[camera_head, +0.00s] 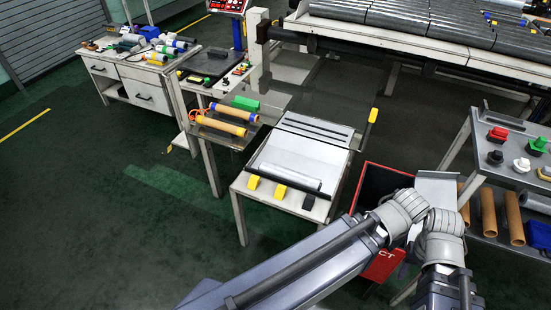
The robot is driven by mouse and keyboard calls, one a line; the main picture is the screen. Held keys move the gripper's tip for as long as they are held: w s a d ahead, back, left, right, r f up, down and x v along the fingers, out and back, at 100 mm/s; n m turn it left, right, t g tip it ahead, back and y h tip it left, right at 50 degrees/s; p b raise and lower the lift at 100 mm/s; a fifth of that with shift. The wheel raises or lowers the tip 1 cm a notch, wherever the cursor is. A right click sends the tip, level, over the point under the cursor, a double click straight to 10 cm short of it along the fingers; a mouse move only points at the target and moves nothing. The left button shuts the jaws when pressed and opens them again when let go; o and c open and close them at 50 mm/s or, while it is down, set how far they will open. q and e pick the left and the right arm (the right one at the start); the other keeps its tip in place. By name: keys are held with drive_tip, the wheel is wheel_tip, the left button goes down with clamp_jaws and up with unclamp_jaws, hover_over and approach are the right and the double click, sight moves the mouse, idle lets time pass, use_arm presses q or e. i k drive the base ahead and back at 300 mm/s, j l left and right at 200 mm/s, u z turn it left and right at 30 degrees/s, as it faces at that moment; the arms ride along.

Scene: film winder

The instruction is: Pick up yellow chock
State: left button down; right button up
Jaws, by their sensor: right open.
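Two yellow chocks lie on the near edge of the white stand in the middle: the left yellow chock (253,182) and the right yellow chock (280,191). A black chock (308,202) lies on the same edge, to their right. A grey roll lies just behind the chocks on the white stand (244,194). My right arm (440,245) is folded at the lower right, well to the right of the chocks. The right jaws are open, but their fingertips cannot be made out clearly. My left gripper is not in view.
A red bin (380,268) stands beside the white stand, partly behind my arm. A shelf on the right holds coloured knobs and several brown tubes (515,217). A small table (197,128) with orange rolls stands left of the stand. The green floor at left is clear.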

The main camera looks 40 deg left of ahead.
sight(254, 181)
drive_tip(key=u, duration=0.4)
drive_tip(key=j+u, duration=0.15)
drive_tip(key=u, duration=0.6)
drive_tip(key=j+u, duration=0.1)
drive_tip(key=u, duration=0.25)
